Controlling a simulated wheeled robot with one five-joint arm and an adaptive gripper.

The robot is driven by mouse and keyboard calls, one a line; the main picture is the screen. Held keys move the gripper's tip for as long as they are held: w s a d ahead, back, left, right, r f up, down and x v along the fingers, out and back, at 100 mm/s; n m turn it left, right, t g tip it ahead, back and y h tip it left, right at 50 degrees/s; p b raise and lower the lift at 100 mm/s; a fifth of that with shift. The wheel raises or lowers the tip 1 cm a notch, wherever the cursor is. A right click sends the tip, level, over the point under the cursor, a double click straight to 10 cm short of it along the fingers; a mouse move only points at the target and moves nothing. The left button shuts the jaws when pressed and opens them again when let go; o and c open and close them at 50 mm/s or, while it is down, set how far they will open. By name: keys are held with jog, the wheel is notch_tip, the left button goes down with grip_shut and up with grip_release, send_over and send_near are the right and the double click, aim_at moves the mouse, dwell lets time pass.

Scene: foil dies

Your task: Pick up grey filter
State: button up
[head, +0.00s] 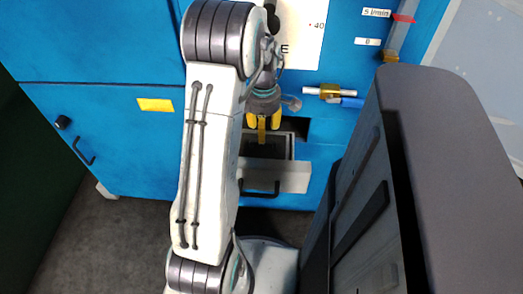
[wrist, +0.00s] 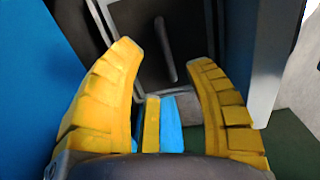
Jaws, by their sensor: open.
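My gripper (head: 262,128) has yellow fingers and hangs over an open drawer (head: 288,178) low in the blue machine. A dark grey flat piece, seemingly the grey filter (wrist: 140,22), lies inside the drawer beyond the fingertips. A grey bar handle (wrist: 165,50) stands on it and appears between the fingertips. In the head view only a dark patch of the filter (head: 266,152) shows, partly hidden by the fingers.
The blue machine (head: 110,140) rises around the drawer. A large dark grey body (head: 440,150) fills the right side. Dark floor (head: 75,235) is free at the lower left.

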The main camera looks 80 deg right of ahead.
aim_at(263, 147)
jog(key=f, duration=0.2)
jog(key=f+b, duration=0.1)
jog(key=shift+s+a+f, duration=0.1)
jog(key=shift+a+f, duration=0.05)
jog(key=shift+a, duration=0.15)
jog(key=shift+f, duration=0.8)
grip_shut()
jog(key=shift+d, duration=0.1)
